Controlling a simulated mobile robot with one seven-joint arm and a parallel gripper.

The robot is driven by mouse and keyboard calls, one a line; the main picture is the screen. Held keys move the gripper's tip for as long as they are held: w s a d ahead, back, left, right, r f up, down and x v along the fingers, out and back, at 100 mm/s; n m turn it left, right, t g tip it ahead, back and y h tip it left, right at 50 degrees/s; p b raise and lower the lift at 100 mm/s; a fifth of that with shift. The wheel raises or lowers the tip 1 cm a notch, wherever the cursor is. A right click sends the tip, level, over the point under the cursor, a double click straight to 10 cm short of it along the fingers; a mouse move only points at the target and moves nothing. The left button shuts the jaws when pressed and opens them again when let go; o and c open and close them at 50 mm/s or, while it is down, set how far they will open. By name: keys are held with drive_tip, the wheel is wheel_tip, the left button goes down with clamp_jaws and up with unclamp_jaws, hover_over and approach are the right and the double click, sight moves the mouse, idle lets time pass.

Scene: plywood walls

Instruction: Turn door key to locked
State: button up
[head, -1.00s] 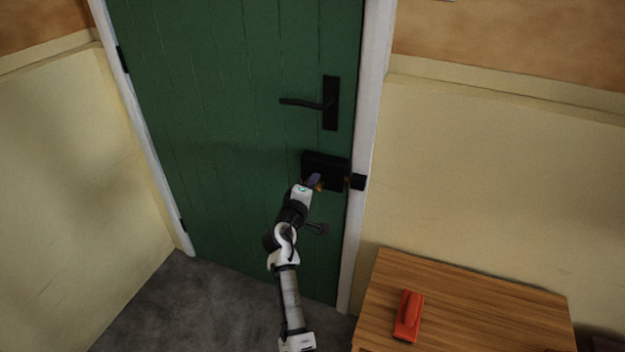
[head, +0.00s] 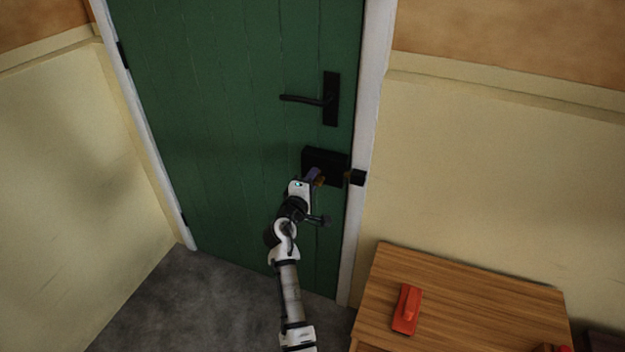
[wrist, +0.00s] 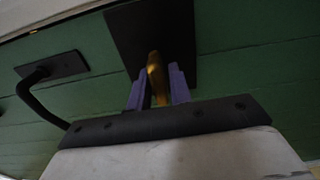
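The brass key (wrist: 155,72) stands out from the black lock box (head: 325,160) on the green door (head: 230,110). In the wrist view its head lies between the two purple fingers of my gripper (wrist: 158,92), one on each side, with little or no gap. My gripper (head: 315,177) also shows at the lock in the head view, reaching up from below. The key's tip is hidden in the lock, and its exact turn angle is hard to tell.
A black lever handle (head: 310,100) sits above the lock. A black catch (head: 357,177) is on the white door frame (head: 372,110). A wooden table (head: 470,300) with a red object (head: 407,310) stands at the lower right. Grey floor is clear at the lower left.

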drive_tip(key=shift+o, duration=1.3)
drive_tip(key=shift+s, duration=0.1)
drive_tip(key=b+v, duration=0.2)
drive_tip(key=v, duration=1.1)
drive_tip(key=shift+s, duration=0.3)
drive_tip(key=shift+a, duration=0.1)
